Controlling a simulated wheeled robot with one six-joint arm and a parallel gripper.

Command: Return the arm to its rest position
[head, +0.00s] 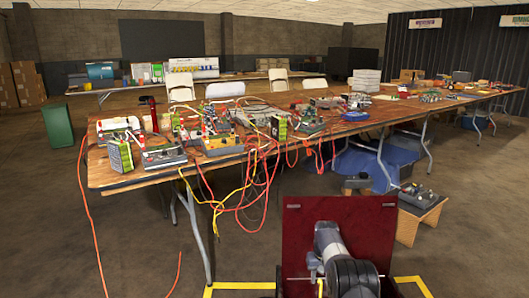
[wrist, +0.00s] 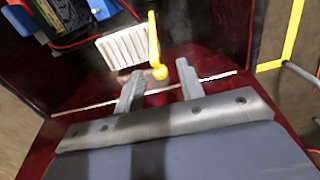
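My gripper (wrist: 159,70) shows in the wrist view with its two grey fingers spread apart and nothing held between them. A thin yellow rod or cable with a rounded end (wrist: 158,60) lies beyond the fingertips, lined up with the gap; I cannot tell how far off it is. In the head view, part of my arm shows at the bottom centre, folded low in front of a dark red panel. The gripper itself cannot be made out there.
A long wooden table (head: 120,180) carries chargers and tangled cables. A low wooden stool (head: 408,226) stands right. Floor at left is mostly clear.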

